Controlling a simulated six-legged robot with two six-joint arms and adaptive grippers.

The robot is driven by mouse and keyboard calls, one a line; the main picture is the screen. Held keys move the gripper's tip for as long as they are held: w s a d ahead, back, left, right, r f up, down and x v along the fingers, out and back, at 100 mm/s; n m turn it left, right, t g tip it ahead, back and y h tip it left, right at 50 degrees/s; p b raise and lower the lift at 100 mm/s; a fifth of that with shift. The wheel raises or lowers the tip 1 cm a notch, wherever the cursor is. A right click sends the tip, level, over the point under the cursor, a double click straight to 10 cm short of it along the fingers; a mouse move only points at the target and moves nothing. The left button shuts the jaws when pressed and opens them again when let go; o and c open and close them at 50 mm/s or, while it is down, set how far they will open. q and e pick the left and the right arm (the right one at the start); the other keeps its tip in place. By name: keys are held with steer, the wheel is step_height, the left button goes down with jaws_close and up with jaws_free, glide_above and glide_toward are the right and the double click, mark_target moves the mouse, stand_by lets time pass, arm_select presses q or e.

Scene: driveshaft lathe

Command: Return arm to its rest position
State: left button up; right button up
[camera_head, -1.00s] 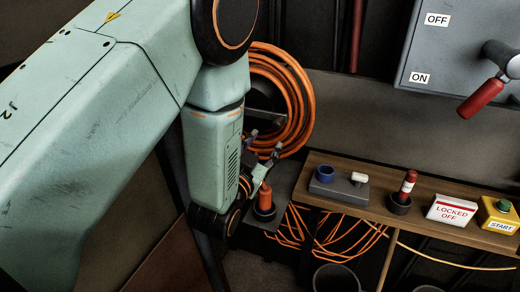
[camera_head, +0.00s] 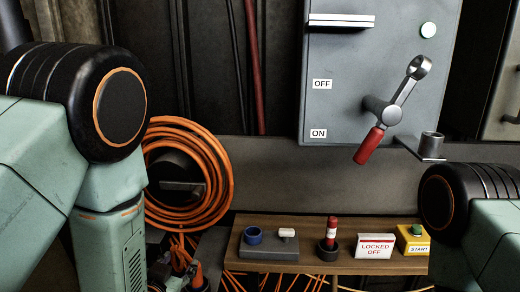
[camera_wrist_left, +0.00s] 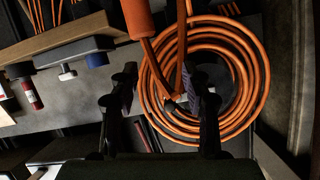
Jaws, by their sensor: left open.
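My left arm comes down the left side of the head view, with its gripper (camera_head: 170,268) low at the left, partly hidden by the forearm. In the left wrist view the gripper (camera_wrist_left: 157,82) has its two dark fingers apart with nothing held between them. An orange-handled plug (camera_head: 198,276) stands close to the right of the gripper. Its orange handle also shows at the top of the wrist view (camera_wrist_left: 138,18), beyond the fingers. My right arm shows at the right edge of the head view; its gripper is out of frame.
A coiled orange cable (camera_head: 222,170) hangs behind the left gripper. A wooden shelf (camera_head: 340,266) holds a blue-ringed block, red-and-white cylinder, "LOCKED OFF" sign (camera_head: 375,247) and yellow START box (camera_head: 412,241). Above is a grey switch box (camera_head: 350,75) with a red-handled lever (camera_head: 369,146).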

arm_select(q)
steer(key=s+a+f+n+g+b, duration=0.1)
steer(key=s+f+g, duration=0.5)
steer(key=s+f, duration=0.7)
steer(key=s+a+f+n+g+b, duration=0.2)
steer(key=s+f+g+b, duration=0.2)
steer(key=s+f, duration=0.9)
steer(key=s+g, duration=0.3)
steer(key=s, duration=0.4)
steer(key=shift+g, duration=0.3)
steer(key=shift+a+f, duration=0.1)
steer(key=shift+c, duration=0.4)
